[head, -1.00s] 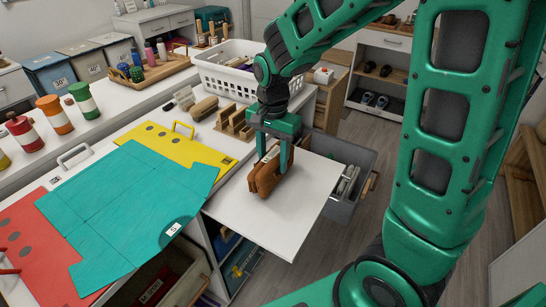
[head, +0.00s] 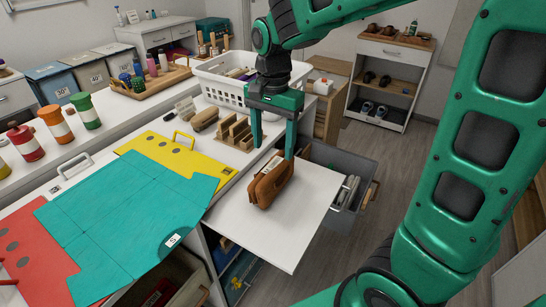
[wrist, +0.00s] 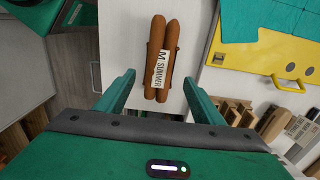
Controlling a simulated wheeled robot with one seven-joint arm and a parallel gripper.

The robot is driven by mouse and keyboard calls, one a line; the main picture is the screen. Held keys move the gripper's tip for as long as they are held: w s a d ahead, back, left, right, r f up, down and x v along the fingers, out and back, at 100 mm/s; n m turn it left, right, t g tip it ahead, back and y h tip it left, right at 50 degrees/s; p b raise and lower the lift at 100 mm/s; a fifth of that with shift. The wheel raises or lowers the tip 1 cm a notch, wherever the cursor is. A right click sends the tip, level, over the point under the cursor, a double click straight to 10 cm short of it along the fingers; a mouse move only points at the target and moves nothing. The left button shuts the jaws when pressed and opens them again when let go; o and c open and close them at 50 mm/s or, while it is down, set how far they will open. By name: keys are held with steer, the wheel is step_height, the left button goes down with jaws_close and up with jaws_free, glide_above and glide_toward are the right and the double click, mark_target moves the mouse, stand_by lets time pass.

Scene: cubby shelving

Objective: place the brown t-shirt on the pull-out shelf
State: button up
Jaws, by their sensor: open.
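The brown t-shirt (head: 270,185) is folded into a compact bundle and stands on the white pull-out shelf (head: 255,228). In the wrist view the brown t-shirt (wrist: 162,60) shows two rolled folds and a white label reading "M SUMMER". My gripper (head: 273,150) is open above and slightly behind the t-shirt, with its fingers apart and empty. In the wrist view my gripper (wrist: 158,85) has one finger on each side of the t-shirt's near end, clear of it.
A teal folding board (head: 130,210) with a yellow panel (head: 168,152) and a red panel (head: 40,245) lies left of the shelf. A white basket (head: 225,82) and wooden dividers (head: 236,133) stand behind. An open grey drawer (head: 348,180) is at the right.

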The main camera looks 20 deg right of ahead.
steer(key=s+d+r+n, duration=0.2)
steer(key=s+d, duration=0.8)
steer(key=d, duration=0.2)
steer(key=s+d+f+n, duration=0.1)
steer(key=s+d+f, duration=0.1)
steer(key=s, duration=0.4)
steer(key=s+d+f+n, duration=0.1)
steer(key=s+d, duration=0.3)
steer(key=s, duration=0.3)
steer(key=shift+f, duration=0.4)
